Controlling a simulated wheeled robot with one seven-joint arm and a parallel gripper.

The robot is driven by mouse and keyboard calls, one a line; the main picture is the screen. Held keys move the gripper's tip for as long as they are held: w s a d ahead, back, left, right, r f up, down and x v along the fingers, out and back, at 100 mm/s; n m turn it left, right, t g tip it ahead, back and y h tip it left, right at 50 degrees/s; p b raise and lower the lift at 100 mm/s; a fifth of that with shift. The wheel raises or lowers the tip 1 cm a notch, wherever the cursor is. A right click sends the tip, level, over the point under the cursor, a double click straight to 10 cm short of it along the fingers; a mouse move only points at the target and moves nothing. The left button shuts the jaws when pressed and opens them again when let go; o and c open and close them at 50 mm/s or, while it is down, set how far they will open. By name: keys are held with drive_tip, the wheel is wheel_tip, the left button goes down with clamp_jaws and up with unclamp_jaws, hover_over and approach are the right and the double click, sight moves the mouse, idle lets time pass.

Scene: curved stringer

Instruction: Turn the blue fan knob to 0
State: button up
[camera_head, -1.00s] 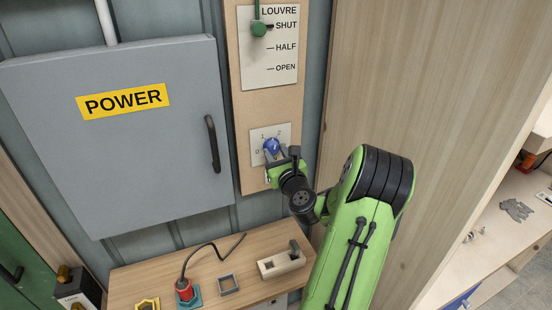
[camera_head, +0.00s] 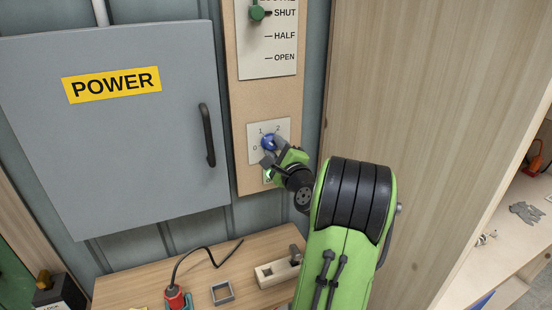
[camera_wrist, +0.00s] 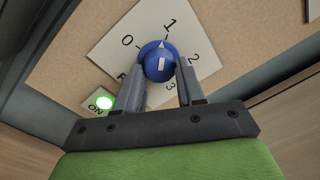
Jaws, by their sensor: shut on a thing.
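The blue fan knob (camera_head: 268,142) sits on a white dial plate (camera_head: 283,129) on the wooden panel. In the wrist view the knob (camera_wrist: 158,66) has a white pointer mark that points at about the 1. The figures 0, 1, 2 and 3 show around it, with 0 to the upper left. My gripper (camera_head: 274,155) is at the knob from below right. In the wrist view its two grey fingers (camera_wrist: 161,76) are shut on the knob, one on each side. The fingers hide part of the plate's lower lettering.
A lit green ON lamp (camera_wrist: 104,102) is below left of the dial. The louvre lever (camera_head: 257,13) is above, at SHUT. The grey POWER cabinet (camera_head: 120,150) stands to the left, and a wooden wall (camera_head: 400,90) to the right. A bench with small parts is below.

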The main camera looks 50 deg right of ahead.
drive_tip(key=n+b, duration=0.6)
drive_tip(key=n, duration=0.1)
drive_tip(key=shift+f, duration=0.15)
drive_tip(key=n+b, duration=0.2)
drive_tip(key=n, duration=0.1)
drive_tip(key=n+b, duration=0.2)
drive_tip(key=shift+r+n+y, duration=0.2)
drive_tip(key=shift+n+y, duration=0.2)
drive_tip(key=shift+b, duration=0.3)
drive_tip(key=o, duration=1)
drive_tip(key=shift+o, duration=0.2)
drive_tip(key=shift+r, duration=0.1)
drive_tip(key=v, duration=1.5)
drive_tip(key=shift+s+b, duration=0.35)
drive_tip(key=shift+s, duration=0.05)
